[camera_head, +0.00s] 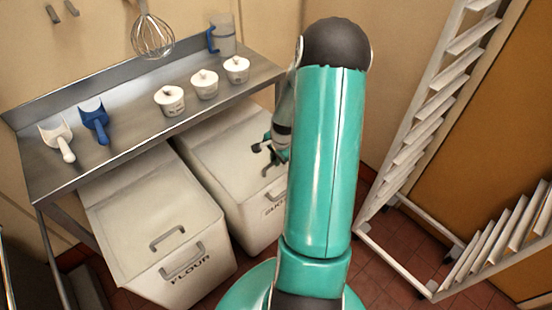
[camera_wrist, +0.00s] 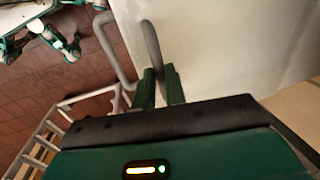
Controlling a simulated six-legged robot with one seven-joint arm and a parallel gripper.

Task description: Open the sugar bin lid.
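The sugar bin (camera_head: 255,232) is a cream bin under the steel table, partly hidden by my arm. Its lid (camera_head: 215,140) lies down, and its lettering is mostly covered. A grey lid handle (camera_head: 272,170) shows beside my arm. My gripper (camera_head: 264,150) is at this handle, near the lid's front. In the wrist view, my gripper's two green fingers (camera_wrist: 160,88) are close together, with a grey bar (camera_wrist: 153,45) running down between them. They look shut on it. Another grey loop (camera_wrist: 110,48) is to the left, and the pale bin surface (camera_wrist: 220,45) is to the right.
The flour bin (camera_head: 150,215) stands directly left of the sugar bin. The steel table (camera_head: 125,150) above holds scoops, small white pots (camera_head: 204,84) and a jug (camera_head: 222,38). A white rack (camera_head: 425,120) stands at the right. Some tiled floor is clear between.

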